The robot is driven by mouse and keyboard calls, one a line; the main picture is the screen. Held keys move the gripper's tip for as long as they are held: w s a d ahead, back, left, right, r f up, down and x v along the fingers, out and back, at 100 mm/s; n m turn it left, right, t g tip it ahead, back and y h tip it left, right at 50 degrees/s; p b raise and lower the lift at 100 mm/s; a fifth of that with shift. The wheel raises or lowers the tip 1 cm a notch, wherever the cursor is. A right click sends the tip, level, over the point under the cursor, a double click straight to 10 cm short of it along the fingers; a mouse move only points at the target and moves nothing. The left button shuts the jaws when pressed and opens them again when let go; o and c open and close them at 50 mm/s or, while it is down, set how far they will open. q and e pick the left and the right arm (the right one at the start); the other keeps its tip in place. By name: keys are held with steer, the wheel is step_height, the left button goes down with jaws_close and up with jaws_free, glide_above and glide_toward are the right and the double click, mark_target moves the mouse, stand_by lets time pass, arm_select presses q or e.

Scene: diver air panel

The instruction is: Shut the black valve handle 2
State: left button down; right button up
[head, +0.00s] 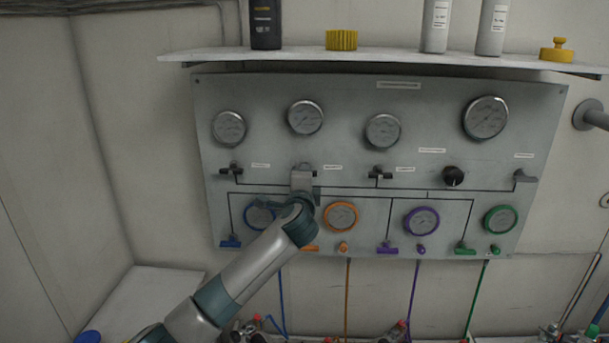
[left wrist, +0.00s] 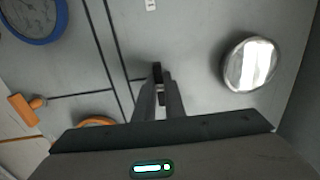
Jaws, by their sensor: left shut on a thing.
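My left gripper (head: 303,172) is at the grey panel, in front of the second black valve position from the left. In the left wrist view its two fingers (left wrist: 159,92) are shut on a small black valve handle (left wrist: 157,71), whose dark end shows at the fingertips. In the head view the gripper mostly hides this handle, and I cannot tell its exact angle. Other black handles show to its left (head: 231,169) and right (head: 380,173). My right gripper is not in view.
The grey panel (head: 350,90) has several gauges and coloured lower valves. A blue-ringed gauge (head: 260,216) and an orange-ringed gauge (head: 341,216) are below the gripper. A shelf (head: 390,55) with bottles and yellow caps overhangs the panel. A black knob (head: 453,176) is further right.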

arm_select(q)
steer(key=c, duration=1.8)
jaws_free()
steer(key=shift+c, duration=0.2)
steer(key=shift+s, duration=0.15)
steer(key=s+a+b, duration=0.1)
steer(key=s+b, duration=0.6)
steer(key=s, duration=1)
steer(key=shift+f, duration=0.1)
